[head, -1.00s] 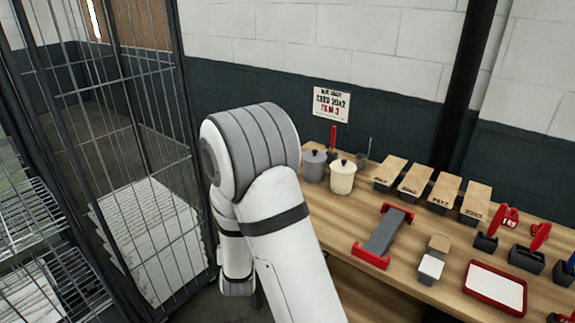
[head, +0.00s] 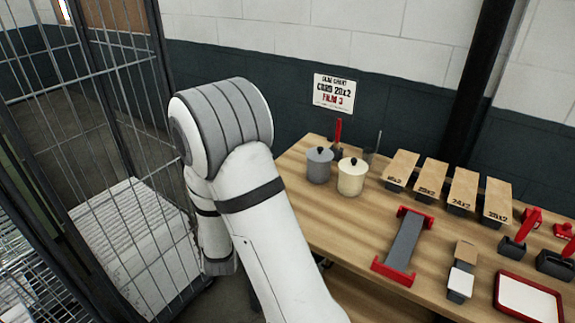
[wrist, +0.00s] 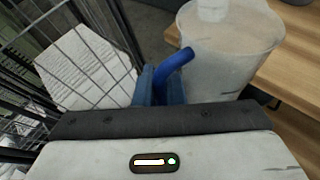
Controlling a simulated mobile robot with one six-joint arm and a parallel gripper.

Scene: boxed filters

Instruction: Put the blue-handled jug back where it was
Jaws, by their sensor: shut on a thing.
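The jug (wrist: 232,50) is a pale, translucent vessel with a blue handle (wrist: 178,62), at the top right of the wrist view. My gripper (wrist: 160,82) is shut on the blue handle, and the jug hangs beyond the fingers. The jug's base is hidden or out of frame. In the head view my arm covers the gripper, and the jug does not show there. A wooden bench (head: 300,205) stands right of my arm, and its edge shows beside the jug in the wrist view.
A grey pot (head: 319,168) and a cream pot (head: 352,178) stand at the bench's back left. A red-ended grey stand (head: 405,245), boxes (head: 430,180) and a red-rimmed tray (head: 497,300) occupy the rest. A wire cage (head: 95,130) holding a white stack (head: 130,245) stands left.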

